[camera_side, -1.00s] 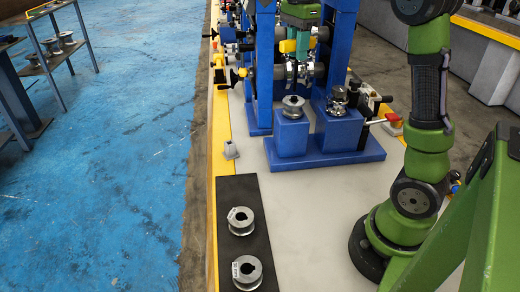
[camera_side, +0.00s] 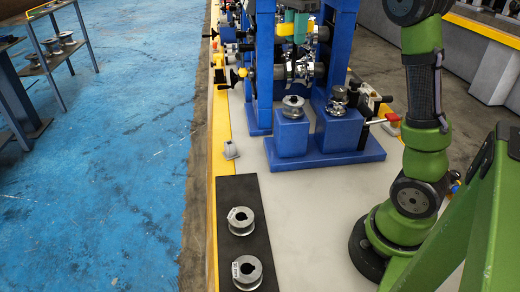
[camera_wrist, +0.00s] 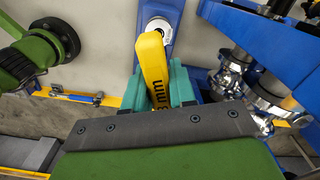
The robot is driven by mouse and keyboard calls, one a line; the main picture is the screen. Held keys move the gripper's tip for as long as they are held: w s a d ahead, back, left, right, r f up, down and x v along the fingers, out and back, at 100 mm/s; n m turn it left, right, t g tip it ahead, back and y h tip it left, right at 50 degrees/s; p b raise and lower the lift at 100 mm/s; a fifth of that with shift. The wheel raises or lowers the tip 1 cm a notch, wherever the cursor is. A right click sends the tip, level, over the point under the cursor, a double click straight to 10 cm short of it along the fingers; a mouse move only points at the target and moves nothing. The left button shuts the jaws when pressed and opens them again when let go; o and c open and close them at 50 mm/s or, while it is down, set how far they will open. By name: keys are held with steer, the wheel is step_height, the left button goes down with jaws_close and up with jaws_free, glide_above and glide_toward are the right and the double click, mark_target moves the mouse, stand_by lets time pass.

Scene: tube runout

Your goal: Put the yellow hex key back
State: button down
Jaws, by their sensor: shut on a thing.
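My gripper (camera_side: 297,24) is near the top of the side view, in front of the blue machine frame (camera_side: 265,60). Its teal fingers are shut on the yellow hex key (camera_side: 285,29), whose yellow end sticks out to the left. In the wrist view the key's yellow handle (camera_wrist: 154,62), with black "mm" lettering, stands up between the teal fingers (camera_wrist: 160,88). The key's metal part is hidden. A small grey block (camera_side: 231,150) stands on the bench left of the blue base; I cannot tell whether it is the key's holder.
Two metal rollers (camera_side: 241,221) (camera_side: 247,272) sit on a black mat (camera_side: 236,190) at the front. Blue blocks with rollers (camera_side: 292,130) (camera_side: 339,118) stand before the frame. A lever with a red handle (camera_side: 385,119) sticks out right. The bench between mat and my arm's base is clear.

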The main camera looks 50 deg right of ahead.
steer(key=w+a+f+n, duration=0.8)
steer(key=w+a+f, duration=0.2)
steer(key=w+f, duration=0.4)
steer(key=shift+w+a+f+n, duration=0.15)
steer(key=shift+w+a+n, duration=0.05)
steer(key=shift+a+n, duration=0.1)
steer(key=shift+f, duration=0.1)
steer(key=shift+f, duration=2.7)
steer(key=shift+f, duration=2.95)
steer(key=shift+c, duration=0.2)
jaws_free()
